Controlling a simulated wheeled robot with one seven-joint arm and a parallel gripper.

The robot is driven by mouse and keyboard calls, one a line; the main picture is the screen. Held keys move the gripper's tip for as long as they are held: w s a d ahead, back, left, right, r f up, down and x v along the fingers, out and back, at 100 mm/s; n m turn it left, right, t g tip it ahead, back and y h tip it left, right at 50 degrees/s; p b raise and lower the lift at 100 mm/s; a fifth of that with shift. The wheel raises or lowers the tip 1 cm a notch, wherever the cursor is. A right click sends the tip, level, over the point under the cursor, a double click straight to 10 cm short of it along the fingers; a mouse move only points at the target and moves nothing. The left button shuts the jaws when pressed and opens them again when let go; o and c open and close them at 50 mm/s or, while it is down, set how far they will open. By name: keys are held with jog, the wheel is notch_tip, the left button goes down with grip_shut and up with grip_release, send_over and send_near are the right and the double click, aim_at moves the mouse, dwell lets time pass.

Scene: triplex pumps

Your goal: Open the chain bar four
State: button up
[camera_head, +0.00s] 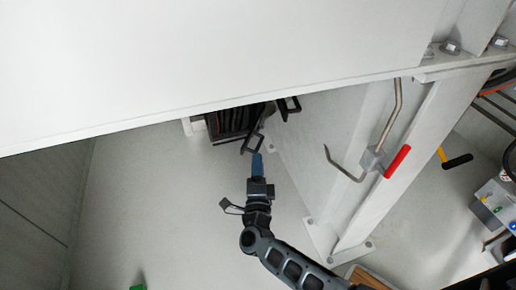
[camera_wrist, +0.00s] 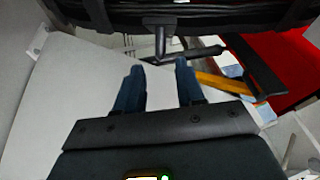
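My gripper (camera_head: 257,158) reaches up toward the edge of the white panel in the head view. In the wrist view its two blue fingers stand apart with a gap between them (camera_wrist: 158,70). A black T-shaped handle (camera_wrist: 163,44) lies just beyond the fingertips, and I see nothing clamped between them. A black ribbed part (camera_head: 232,122) shows partly under the panel, with a black loop handle (camera_head: 289,107) at its right. Black bars (camera_wrist: 205,15) cross the top of the wrist view. No label shows, so I cannot tell which part is chain bar four.
A large white panel (camera_head: 200,60) hides the upper part of the head view. A white upright (camera_head: 400,150) carries a bent rod with a red grip (camera_head: 397,161) on the right. A yellow-orange bar (camera_wrist: 222,82) lies right of the fingers. The floor at left is clear.

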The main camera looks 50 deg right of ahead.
aim_at(258, 145)
jog(key=b+x, duration=0.1)
jog(key=x, duration=0.6)
grip_shut()
dwell(0.3)
